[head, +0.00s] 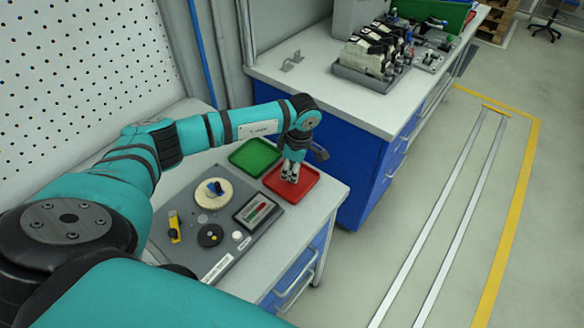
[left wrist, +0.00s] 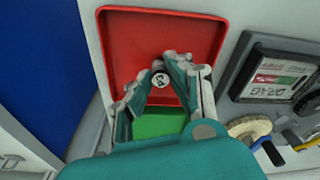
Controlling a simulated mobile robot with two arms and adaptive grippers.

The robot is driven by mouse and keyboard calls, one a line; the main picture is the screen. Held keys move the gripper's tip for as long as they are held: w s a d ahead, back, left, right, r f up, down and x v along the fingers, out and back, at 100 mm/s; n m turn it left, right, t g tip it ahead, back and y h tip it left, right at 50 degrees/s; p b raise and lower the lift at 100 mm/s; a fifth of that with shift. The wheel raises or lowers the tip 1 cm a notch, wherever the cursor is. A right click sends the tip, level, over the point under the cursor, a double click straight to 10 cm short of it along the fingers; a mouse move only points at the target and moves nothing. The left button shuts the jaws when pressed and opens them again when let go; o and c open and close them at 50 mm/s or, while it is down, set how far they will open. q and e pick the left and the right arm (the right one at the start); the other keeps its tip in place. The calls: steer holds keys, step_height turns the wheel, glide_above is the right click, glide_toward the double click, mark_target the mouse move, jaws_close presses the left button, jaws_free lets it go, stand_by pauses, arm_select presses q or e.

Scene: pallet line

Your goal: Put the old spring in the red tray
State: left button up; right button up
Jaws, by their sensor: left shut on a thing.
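The red tray (head: 307,188) lies on the small bench in front of the tall cabinet. My left gripper (head: 291,176) points down over this tray. In the left wrist view the red tray (left wrist: 125,40) fills the top middle, and my left gripper (left wrist: 161,76) is shut on a small silvery round thing, which I take for the old spring (left wrist: 160,80). Only its end shows between the fingertips, over the near part of the tray. I cannot tell whether it touches the tray floor. My right gripper is not in view.
A green tray (head: 255,156) lies left of the red one. A grey fixture board (head: 190,250) carries a cream disc (head: 214,194), a black round part (head: 210,235), a yellow part (head: 174,228) and a display (head: 257,211). A blue cabinet (head: 345,180) stands behind, close to the red tray.

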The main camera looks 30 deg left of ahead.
arm_select(q)
steer(key=shift+f, duration=0.1)
steer(key=o, duration=0.6)
steer(key=shift+o, duration=1.2)
steer(key=shift+r, duration=0.25)
steer(key=shift+w+r, duration=0.1)
steer(key=shift+r, duration=0.2)
step_height(320, 180, up, 11)
steer(key=d+b, duration=0.1)
steer(key=b, duration=0.1)
steer(key=shift+d+b, duration=0.25)
steer(key=shift+b, duration=0.15)
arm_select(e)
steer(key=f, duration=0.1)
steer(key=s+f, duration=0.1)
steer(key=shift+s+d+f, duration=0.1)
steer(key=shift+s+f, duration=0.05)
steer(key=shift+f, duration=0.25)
